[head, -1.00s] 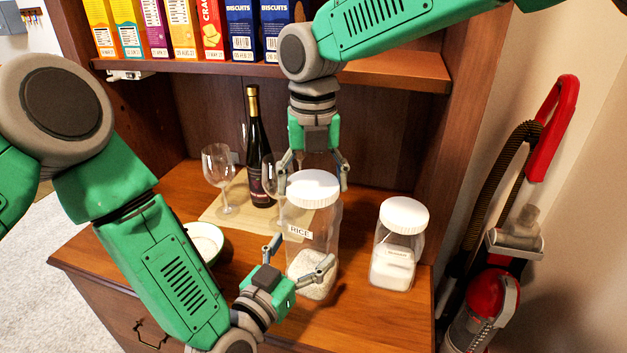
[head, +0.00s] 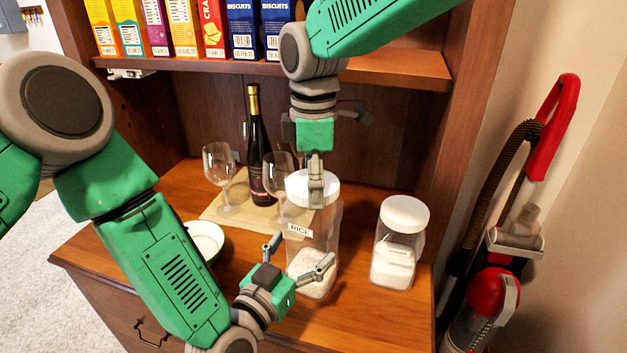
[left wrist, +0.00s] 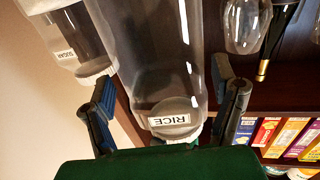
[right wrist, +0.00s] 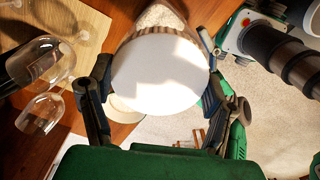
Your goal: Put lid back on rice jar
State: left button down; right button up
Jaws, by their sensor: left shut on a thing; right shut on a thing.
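The clear rice jar (head: 325,235) stands upright on the hutch counter, with a RICE label and rice at its bottom. It also shows in the left wrist view (left wrist: 150,60). Its white lid (head: 298,187) sits on top of the jar and looks level; whether it is fully seated I cannot tell. My left gripper (head: 299,256) is shut on the jar's body, one finger on each side. My right gripper (head: 316,180) points down from above and is shut on the lid. In the right wrist view the lid (right wrist: 160,75) lies between its fingers. Its far finger is hidden in the head view.
A sugar jar (head: 394,250) with a white lid stands to the right. Wine glasses (head: 219,165) and a dark bottle (head: 262,165) stand behind left on a board (head: 212,213). A bowl (head: 205,240) is at left. A shelf (head: 400,68) with boxes hangs above.

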jog(key=shift+s+f+m, duration=0.1)
jog(key=shift+s+m, duration=0.05)
jog(key=shift+m, duration=0.35)
jog(key=o, duration=1.3)
jog(key=shift+r, duration=2.35)
jog(key=shift+c, duration=0.3)
jog(key=n, duration=0.1)
jog(key=r+n, duration=0.1)
jog(key=n, duration=0.2)
jog(key=shift+a+r+n, duration=0.15)
jog(key=shift+a+n, duration=0.15)
jog(key=shift+n, duration=0.1)
jog(key=n, duration=0.2)
jog(key=r+n, duration=0.1)
jog(key=n, duration=0.1)
jog(key=r+n, duration=0.1)
jog(key=shift+w+d+r+n, duration=0.1)
jog(key=shift+w+d+n, duration=0.05)
jog(key=shift+w+n, duration=0.2)
